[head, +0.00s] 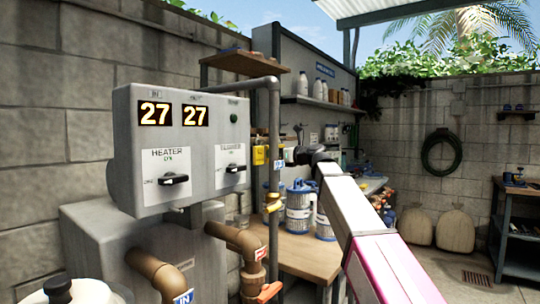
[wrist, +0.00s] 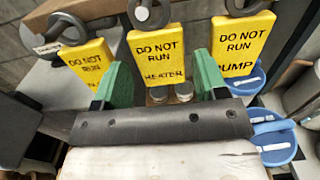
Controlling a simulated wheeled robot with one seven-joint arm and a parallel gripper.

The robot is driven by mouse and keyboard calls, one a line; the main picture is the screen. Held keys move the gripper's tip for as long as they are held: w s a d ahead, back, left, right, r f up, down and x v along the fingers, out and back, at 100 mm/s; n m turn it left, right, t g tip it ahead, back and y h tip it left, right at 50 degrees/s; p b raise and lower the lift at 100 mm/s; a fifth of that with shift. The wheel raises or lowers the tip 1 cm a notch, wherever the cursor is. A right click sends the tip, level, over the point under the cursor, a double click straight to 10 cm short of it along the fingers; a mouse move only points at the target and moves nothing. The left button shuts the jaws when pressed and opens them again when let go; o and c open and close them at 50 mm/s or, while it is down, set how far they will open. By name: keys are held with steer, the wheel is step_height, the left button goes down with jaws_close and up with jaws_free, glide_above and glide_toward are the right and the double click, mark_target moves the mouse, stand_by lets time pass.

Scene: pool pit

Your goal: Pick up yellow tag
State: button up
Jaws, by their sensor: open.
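In the wrist view, three yellow tags hang side by side by dark grey rings. The middle tag (wrist: 160,45) reads "DO NOT RUN HEATER". The right tag (wrist: 242,42) reads "DO NOT RUN PUMP". The left tag (wrist: 87,66) reads "DO NOT RUN", and its last line is partly hidden. My gripper (wrist: 161,66) is open, with its green fingers on either side of the middle tag. Contact cannot be told. In the head view, a small yellow tag (head: 259,155) shows left of my gripper (head: 284,156), whose fingers are too small to make out.
A grey control box (head: 180,145) with two "27" displays stands at left. A vertical grey pipe (head: 274,120) rises beside the tags. Blue-lidded containers (head: 298,208) stand on a wooden bench (head: 305,258) below my arm. Blue lids (wrist: 272,143) also show at the wrist view's right.

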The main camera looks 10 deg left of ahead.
steer(key=x, duration=0.5)
steer(key=shift+r, duration=0.1)
steer(key=c, duration=0.7)
steer(key=shift+r, duration=0.1)
